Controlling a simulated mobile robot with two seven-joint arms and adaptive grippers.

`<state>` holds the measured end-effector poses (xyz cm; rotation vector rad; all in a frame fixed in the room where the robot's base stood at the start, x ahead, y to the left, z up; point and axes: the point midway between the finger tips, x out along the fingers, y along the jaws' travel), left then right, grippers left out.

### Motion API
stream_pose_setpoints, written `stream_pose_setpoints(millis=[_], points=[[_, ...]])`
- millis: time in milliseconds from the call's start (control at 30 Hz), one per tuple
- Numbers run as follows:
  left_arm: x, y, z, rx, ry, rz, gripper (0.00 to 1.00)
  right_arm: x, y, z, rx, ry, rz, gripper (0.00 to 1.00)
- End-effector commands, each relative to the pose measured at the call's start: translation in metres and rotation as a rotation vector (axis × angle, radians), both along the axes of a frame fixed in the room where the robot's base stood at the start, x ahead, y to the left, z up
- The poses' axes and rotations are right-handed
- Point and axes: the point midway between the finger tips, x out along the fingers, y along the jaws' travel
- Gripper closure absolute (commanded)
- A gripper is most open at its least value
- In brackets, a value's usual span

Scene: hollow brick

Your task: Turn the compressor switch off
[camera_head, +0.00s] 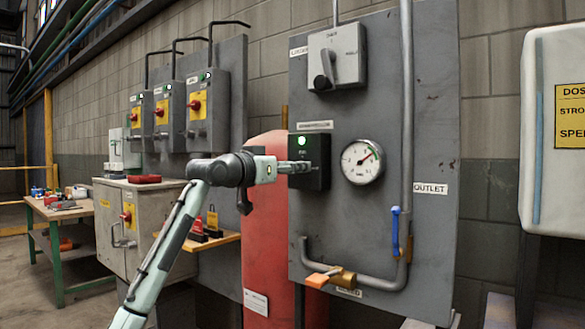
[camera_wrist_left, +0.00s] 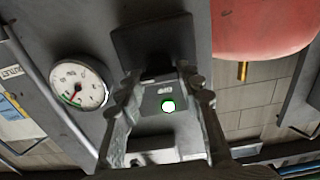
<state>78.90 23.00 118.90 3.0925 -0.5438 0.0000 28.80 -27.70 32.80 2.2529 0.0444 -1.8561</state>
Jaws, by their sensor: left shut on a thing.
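The compressor switch box (camera_head: 316,178) is a small black box on the grey panel, under a name label. Its round green lamp (camera_head: 302,141) is lit. My left gripper (camera_head: 300,167) reaches in from the left and is shut on the switch at the box's front, just below the lamp. In the left wrist view, the gripper (camera_wrist_left: 162,82) has one finger on each side of the switch. The lit lamp (camera_wrist_left: 168,105) shows between the fingers. The switch lever itself is mostly hidden by the fingers, so its position is unclear. My right gripper is out of view.
A pressure gauge (camera_head: 362,161) is close right of the box, with a grey rotary isolator (camera_head: 336,56) above. A red tank (camera_head: 264,225) stands behind my left wrist. A blue valve handle (camera_head: 395,231) and an orange one (camera_head: 317,281) are on the piping.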

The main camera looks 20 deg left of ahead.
Motion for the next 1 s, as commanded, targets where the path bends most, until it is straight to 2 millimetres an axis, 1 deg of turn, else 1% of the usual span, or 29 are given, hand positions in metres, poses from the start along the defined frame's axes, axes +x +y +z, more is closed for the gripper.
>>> stream_pose_setpoints(millis=[167,367,567,1000], points=[[0.0,0.0001,-0.0004,-0.029,0.012,0.0,0.93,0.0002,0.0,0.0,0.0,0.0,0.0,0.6],[0.0002,-0.0003,-0.0008,-0.123,0.047,-0.002,0.93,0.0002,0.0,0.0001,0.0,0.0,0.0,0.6],[0.0005,0.0001,-0.0011,-0.28,0.103,-0.002,0.93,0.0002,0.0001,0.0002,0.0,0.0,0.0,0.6],[0.001,0.0016,-0.0021,-0.674,0.247,-0.001,0.93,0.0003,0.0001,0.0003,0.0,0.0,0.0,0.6]])
